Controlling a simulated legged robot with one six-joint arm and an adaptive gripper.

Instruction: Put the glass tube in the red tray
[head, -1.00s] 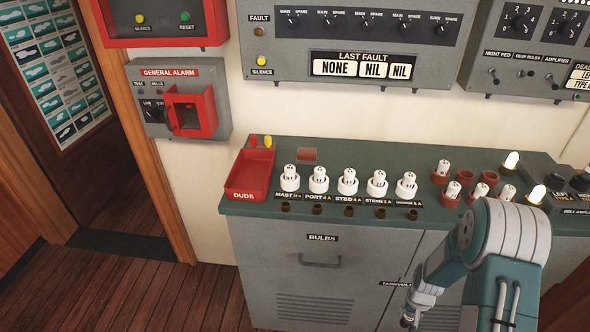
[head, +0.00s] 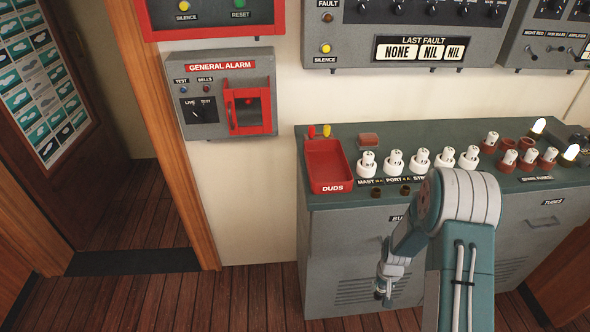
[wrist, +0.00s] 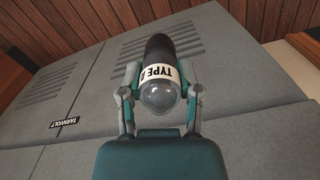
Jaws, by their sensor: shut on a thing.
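In the wrist view my gripper (wrist: 159,92) is shut on the glass tube (wrist: 160,97). The tube has a clear rounded end, a white band lettered "TYPE" and a dark far part. In the head view my gripper (head: 384,291) hangs low in front of the grey cabinet, below the counter top; the tube is too small to make out there. The red tray (head: 334,186), labelled "DUDS", sits at the left end of the counter, above and left of my gripper. It looks empty.
Several white fuses in holders (head: 393,161) stand in a row right of the tray. The green counter top (head: 440,132) ends at the tray's left. A red-fronted alarm box (head: 222,92) hangs on the wall. Open wooden floor lies left.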

